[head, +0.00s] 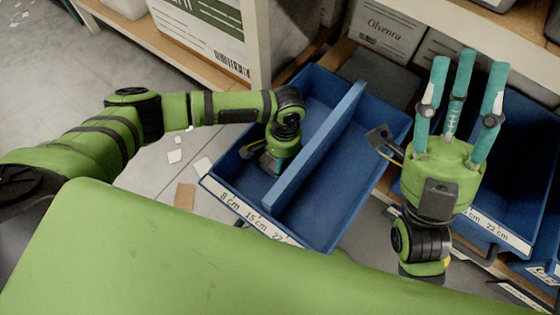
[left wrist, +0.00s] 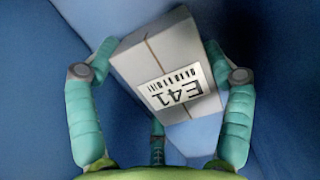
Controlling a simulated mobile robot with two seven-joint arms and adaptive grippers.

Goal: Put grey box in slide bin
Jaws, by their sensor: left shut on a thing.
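The grey box (left wrist: 165,50) shows in the left wrist view, with a white label reading E41. My left gripper (left wrist: 162,74) has its teal fingers closed on the box's sides. Blue walls surround it. In the head view, my left gripper (head: 270,163) reaches down into the left compartment of the blue slide bin (head: 335,195); its hand hides most of the box there. A blue divider (head: 312,150) splits the bin lengthwise. I cannot tell whether the box touches the bin floor. My right gripper (head: 456,85) points up to the right of the bin, fingers apart and empty.
The bin's front edge carries a centimetre scale (head: 245,210). A dark tool-like thing (head: 382,142) lies at the bin's right rim. More blue bins (head: 520,150) stand at right. Labelled cartons (head: 385,35) sit on the shelf behind. The bin's right compartment is empty.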

